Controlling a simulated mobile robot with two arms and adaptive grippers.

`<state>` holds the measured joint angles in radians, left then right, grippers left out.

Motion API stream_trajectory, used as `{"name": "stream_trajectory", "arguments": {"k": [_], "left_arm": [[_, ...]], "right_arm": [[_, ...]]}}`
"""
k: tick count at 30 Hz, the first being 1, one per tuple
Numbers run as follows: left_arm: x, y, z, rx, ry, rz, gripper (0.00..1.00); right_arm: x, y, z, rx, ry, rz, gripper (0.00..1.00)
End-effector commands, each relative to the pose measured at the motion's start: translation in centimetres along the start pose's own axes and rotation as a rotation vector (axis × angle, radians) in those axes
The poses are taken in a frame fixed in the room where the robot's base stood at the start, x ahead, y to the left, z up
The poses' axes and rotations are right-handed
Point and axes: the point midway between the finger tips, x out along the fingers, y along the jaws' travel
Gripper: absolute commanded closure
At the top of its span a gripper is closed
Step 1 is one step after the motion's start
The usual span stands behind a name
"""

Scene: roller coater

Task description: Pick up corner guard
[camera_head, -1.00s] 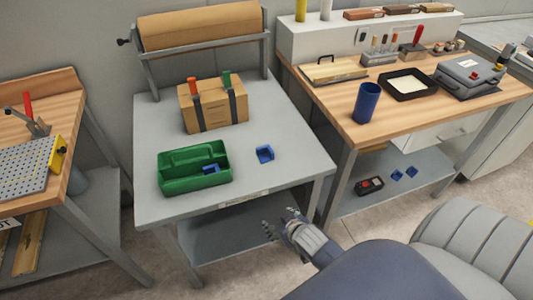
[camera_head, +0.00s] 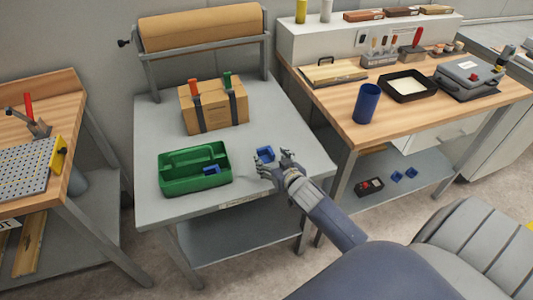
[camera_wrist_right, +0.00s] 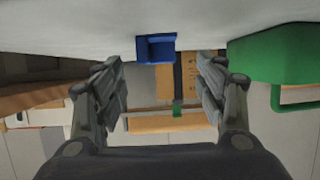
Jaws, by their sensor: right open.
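A blue corner guard (camera_head: 264,154) lies on the grey table, right of the green tray. My right gripper (camera_head: 274,168) is just in front of it at the table's front part, pointing towards it. In the right wrist view the open, empty fingers (camera_wrist_right: 161,88) stand apart, with the blue corner guard (camera_wrist_right: 156,48) beyond and between them, not touched. Another blue piece (camera_head: 210,169) sits inside the green tray (camera_head: 178,186). My left gripper is not in view.
A strapped cardboard box (camera_head: 213,105) and a paper roll (camera_head: 201,28) stand at the back of the grey table (camera_head: 150,130). More blue guards (camera_head: 397,176) lie on the lower shelf of the wooden bench at right. The green tray (camera_wrist_right: 272,58) is close beside the right fingers.

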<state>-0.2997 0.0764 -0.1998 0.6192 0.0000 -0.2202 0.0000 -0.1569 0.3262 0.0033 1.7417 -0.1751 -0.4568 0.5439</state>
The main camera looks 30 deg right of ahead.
Motion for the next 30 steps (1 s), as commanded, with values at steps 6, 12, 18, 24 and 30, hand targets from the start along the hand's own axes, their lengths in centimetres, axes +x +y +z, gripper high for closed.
{"name": "stream_trajectory", "arguments": {"k": [6, 12, 18, 24, 30], "left_arm": [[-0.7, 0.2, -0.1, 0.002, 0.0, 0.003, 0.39], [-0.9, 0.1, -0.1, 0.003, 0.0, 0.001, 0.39], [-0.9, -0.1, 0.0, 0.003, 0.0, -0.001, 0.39], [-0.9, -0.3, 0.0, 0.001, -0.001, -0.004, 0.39], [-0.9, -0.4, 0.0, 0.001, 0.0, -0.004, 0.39]], "right_arm": [[2.1, 0.2, -0.5, -0.002, 0.0, 0.001, 0.35], [4.3, 0.3, -0.4, -0.001, 0.0, 0.001, 0.35], [5.0, 0.2, -0.3, -0.001, -0.001, 0.0, 0.35], [5.0, 0.2, -0.3, -0.001, -0.001, 0.0, 0.37], [5.0, 0.2, -0.3, -0.001, -0.001, 0.0, 0.73]]}}
